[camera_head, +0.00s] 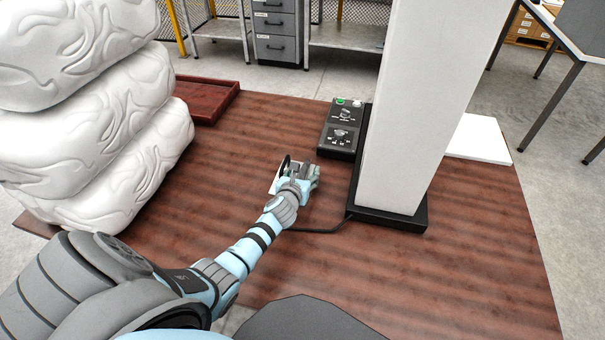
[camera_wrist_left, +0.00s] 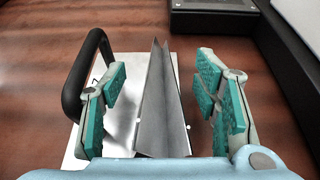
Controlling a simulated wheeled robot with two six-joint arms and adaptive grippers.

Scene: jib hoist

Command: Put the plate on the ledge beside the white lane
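The plate (camera_wrist_left: 92,148) is a flat, pale metal sheet with a grey upright rib (camera_wrist_left: 160,105) along its middle and a black loop handle (camera_wrist_left: 75,90) at its left side. In the left wrist view, my left gripper (camera_wrist_left: 162,75) is open, with teal pads on both sides of the rib and gaps between. A white panel (camera_head: 478,139) lies at the right, perhaps the white lane. I cannot identify the ledge. My right gripper is out of view.
A white column (camera_head: 415,100) on a black base (camera_head: 390,215) stands right of the plate. A black control box (camera_head: 342,130) with a green button sits behind it. White sacks (camera_head: 95,110) are stacked at left, near a dark red tray (camera_head: 207,100). The floor in front is clear.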

